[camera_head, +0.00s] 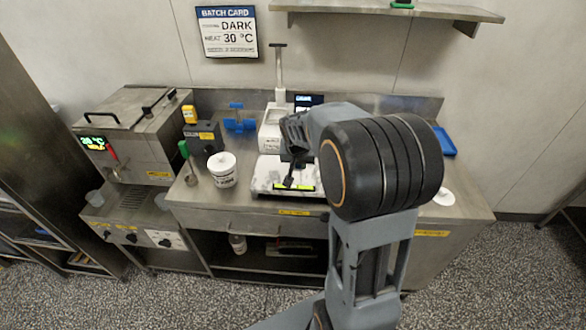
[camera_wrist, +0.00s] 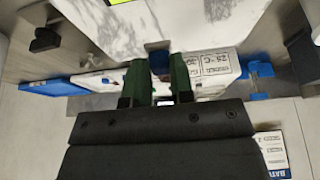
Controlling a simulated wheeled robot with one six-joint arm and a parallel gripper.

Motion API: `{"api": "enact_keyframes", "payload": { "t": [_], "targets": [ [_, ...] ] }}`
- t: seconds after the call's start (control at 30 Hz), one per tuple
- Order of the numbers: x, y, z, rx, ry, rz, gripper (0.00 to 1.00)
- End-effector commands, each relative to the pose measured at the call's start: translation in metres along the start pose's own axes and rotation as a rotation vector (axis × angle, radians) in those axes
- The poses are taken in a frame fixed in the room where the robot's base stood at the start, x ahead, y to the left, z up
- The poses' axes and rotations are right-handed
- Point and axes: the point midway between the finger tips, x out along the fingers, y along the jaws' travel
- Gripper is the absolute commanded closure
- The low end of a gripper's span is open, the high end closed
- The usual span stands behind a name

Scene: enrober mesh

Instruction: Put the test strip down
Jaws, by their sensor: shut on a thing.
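My gripper (camera_wrist: 157,78) shows two green fingers in the wrist view, with a narrow gap between them. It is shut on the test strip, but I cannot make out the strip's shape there. The fingers are over the back edge of a white marbled slab (camera_wrist: 115,25). In the head view the slab (camera_head: 265,177) lies on the steel bench, and my arm hides its right part and most of the gripper. A slim dark piece and a yellow-green bar show at the slab's front; I cannot tell whether either is the strip.
A white instrument (camera_head: 270,138) stands behind the slab. A white tub (camera_head: 222,170) and a green-handled tool (camera_head: 185,152) stand left of it. A steel machine (camera_head: 135,130) is further left. A blue tray (camera_head: 444,142) and a white disc (camera_head: 443,197) are at right. A shelf (camera_head: 390,12) is above.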

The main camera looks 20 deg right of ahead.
Motion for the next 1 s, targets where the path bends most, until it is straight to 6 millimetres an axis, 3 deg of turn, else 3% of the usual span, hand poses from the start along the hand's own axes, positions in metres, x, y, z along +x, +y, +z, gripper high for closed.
{"api": "enact_keyframes", "payload": {
  "t": [0.2,0.53,0.73,1.0],
  "targets": [
    [0.030,-0.011,-0.008,-0.003,-0.001,0.000,1.00],
    [0.046,-0.017,-0.012,-0.004,0.000,-0.001,1.00],
    [0.070,-0.017,-0.001,-0.005,-0.002,0.000,1.00],
    [0.074,-0.017,0.000,-0.003,0.002,-0.002,1.00]
  ]
}}
